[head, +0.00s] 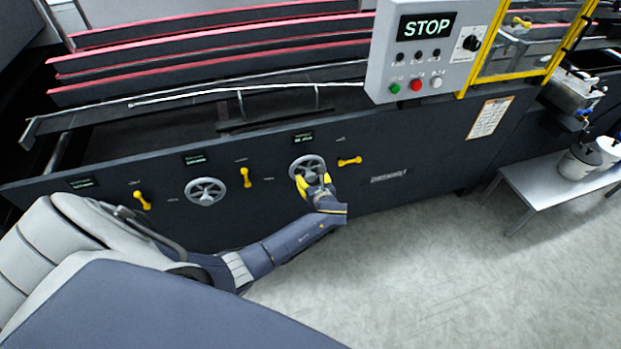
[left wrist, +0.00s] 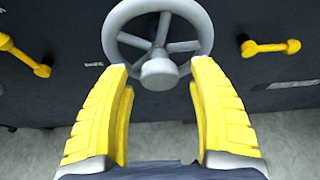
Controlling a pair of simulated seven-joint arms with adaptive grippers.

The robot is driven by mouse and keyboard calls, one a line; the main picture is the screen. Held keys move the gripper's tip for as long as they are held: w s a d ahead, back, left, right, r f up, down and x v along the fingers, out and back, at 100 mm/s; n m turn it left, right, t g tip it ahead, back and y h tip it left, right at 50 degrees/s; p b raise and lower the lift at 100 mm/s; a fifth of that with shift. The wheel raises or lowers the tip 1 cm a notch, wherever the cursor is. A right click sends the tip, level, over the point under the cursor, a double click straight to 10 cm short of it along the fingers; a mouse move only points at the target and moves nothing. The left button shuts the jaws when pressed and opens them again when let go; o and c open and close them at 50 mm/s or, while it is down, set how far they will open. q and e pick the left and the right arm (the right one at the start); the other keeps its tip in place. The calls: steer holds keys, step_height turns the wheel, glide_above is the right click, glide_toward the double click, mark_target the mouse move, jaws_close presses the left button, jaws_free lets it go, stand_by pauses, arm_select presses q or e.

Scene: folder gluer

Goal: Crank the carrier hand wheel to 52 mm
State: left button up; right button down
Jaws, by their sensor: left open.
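Two grey spoked hand wheels sit on the dark machine front. The one at my gripper (head: 305,166) is below a small lit display (head: 303,138) whose figures are too small to read. The other hand wheel (head: 206,191) is to the left. My left gripper (head: 315,184) is open in front of the lower part of the right-hand wheel. In the left wrist view the yellow fingers (left wrist: 160,98) are spread below the wheel's rim (left wrist: 196,22), with the hub (left wrist: 159,73) just beyond and between the tips. Whether they touch it, I cannot tell. My right gripper is not in view.
Yellow lever handles (head: 245,177) (head: 349,161) flank the wheel. A grey control box (head: 420,75) with a STOP display hangs at upper right. A low metal table (head: 540,190) with white pots stands at right. The grey floor (head: 430,270) in front is clear.

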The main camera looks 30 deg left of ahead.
arm_select(q)
steer(key=shift+w+a+f, duration=0.2)
steer(key=shift+w+a, duration=0.15)
steer(key=shift+a, duration=0.1)
steer(key=shift+c, duration=0.2)
steer(key=shift+f, duration=0.1)
jaws_close()
